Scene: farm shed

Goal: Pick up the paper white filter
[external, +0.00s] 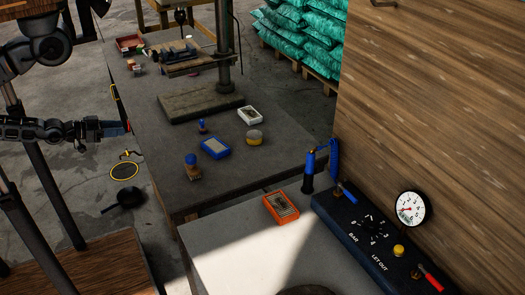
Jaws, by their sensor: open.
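A white-framed rectangular filter (250,115) lies flat on the dark workbench (160,140), right of the middle, near the stand's base. My gripper (126,127) is at the left edge of the bench, well to the left of the white filter and apart from it. It is open, with nothing seen between its fingers; the fingers are small in this view. A blue-framed filter (215,148) lies nearer the camera, left of the white one. An orange-framed filter (281,206) lies on the pale table in front.
A wooden wall (440,90) and black gauge panel (375,240) bound the right.

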